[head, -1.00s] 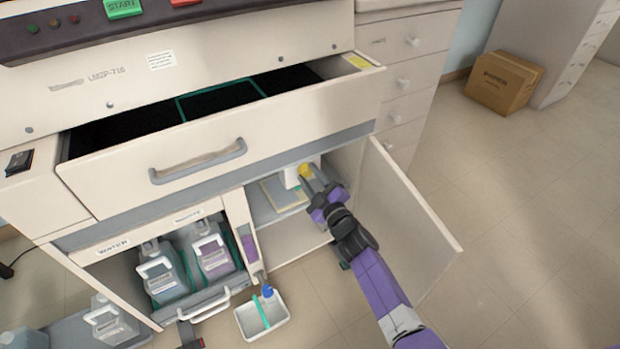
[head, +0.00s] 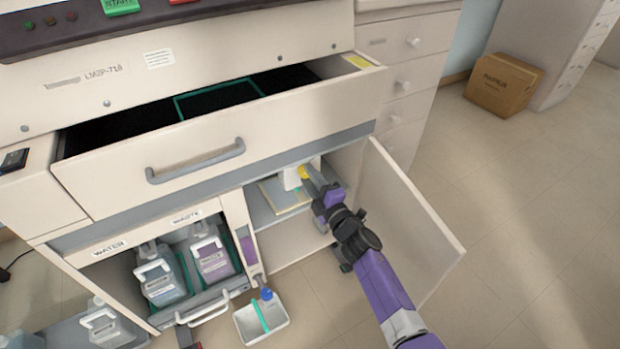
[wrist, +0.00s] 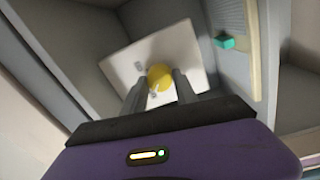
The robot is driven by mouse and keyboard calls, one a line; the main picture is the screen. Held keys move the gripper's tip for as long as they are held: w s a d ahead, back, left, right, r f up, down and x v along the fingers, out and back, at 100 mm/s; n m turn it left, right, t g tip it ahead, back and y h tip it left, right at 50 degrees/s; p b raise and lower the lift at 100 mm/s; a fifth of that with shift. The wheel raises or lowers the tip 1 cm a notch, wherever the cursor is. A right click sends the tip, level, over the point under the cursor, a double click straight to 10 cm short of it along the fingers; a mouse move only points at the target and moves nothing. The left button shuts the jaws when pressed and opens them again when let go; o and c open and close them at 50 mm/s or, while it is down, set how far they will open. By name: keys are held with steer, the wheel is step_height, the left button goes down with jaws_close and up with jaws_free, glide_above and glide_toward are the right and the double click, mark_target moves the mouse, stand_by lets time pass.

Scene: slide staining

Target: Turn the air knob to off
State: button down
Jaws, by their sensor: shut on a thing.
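The air knob is a round yellow knob (wrist: 160,77) on a white plate (wrist: 135,62) inside the open right-hand cabinet; it also shows in the head view (head: 305,172). My gripper (wrist: 158,88) reaches into the cabinet with its two fingers on either side of the knob, shut on it. A small pale mark or pointer shows on the knob's lower part between the fingers. The knob's exact setting and any labels on the plate are too small to read. In the head view my gripper (head: 309,178) covers part of the knob and plate.
The cabinet door (head: 408,225) stands open right of my arm. A drawer (head: 220,150) is pulled out above. Water and waste bottles (head: 212,260) sit in the left compartment. A white tray (head: 245,325) lies on the floor. A teal piece (wrist: 224,42) is on the side wall.

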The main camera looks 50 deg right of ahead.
stand_by(0.4)
steer(key=c, duration=0.9)
jaws_free()
steer(key=shift+c, duration=0.2)
steer(key=p+v, duration=0.1)
steer(key=v, duration=0.7)
steer(key=shift+w, duration=0.1)
